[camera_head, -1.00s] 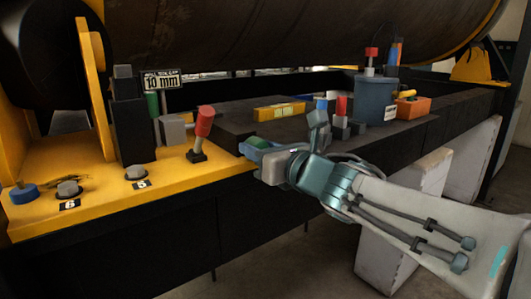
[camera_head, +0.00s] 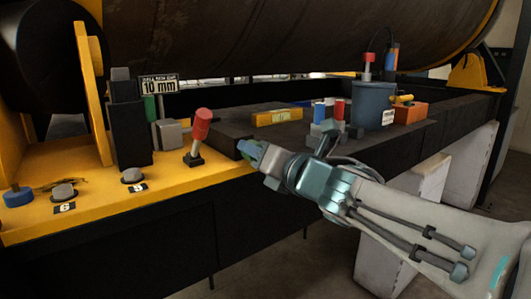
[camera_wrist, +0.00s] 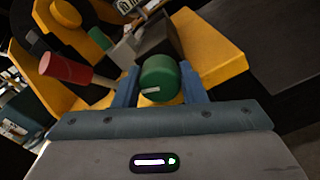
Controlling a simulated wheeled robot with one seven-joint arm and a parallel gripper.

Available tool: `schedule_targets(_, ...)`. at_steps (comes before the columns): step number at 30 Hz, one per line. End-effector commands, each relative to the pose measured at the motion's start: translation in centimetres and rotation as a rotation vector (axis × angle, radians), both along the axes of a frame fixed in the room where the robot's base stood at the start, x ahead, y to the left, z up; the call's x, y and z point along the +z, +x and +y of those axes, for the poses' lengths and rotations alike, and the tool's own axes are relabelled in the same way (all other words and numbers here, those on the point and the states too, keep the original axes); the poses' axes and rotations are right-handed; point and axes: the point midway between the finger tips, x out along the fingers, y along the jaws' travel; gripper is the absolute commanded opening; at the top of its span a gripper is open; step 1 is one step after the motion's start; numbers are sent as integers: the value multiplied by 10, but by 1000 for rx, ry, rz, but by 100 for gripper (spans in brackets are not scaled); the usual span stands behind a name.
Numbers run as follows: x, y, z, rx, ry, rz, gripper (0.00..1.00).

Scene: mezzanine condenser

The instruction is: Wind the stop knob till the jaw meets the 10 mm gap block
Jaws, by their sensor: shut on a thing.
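A green round knob (camera_wrist: 160,78) with a white mark sits between my gripper's two blue fingers in the wrist view. My gripper (camera_head: 253,152) is shut on it at the front edge of the bench; the fingers hide most of the knob in the head view. A sign reading 10 mm (camera_head: 159,85) stands behind a grey block (camera_head: 168,134). A green piece (camera_head: 150,108) shows beside a tall black block (camera_head: 130,132). I cannot tell which part is the jaw or whether it touches the gap block.
A red-handled lever (camera_head: 201,124) stands close left of my gripper on the yellow ledge (camera_head: 120,205). Buttons marked 5 (camera_head: 132,175) and 6 (camera_head: 64,192) are further left. A yellow level (camera_head: 277,117), a blue-grey pot (camera_head: 373,104) and an orange box (camera_head: 410,111) lie right.

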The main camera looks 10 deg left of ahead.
Motion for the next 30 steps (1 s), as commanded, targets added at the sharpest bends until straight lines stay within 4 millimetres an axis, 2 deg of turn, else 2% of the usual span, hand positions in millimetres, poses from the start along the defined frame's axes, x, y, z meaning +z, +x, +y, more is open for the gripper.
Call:
schedule_targets(7,0,0,0,0,-1,-1,15)
schedule_targets(8,0,0,0,0,-1,-1,46)
schedule_targets(9,0,0,0,0,-1,-1,57)
schedule_targets(10,0,0,0,0,-1,-1,59)
schedule_targets(23,-1,0,0,0,-4,-2,59)
schedule_targets(30,0,0,0,0,-65,-75,59)
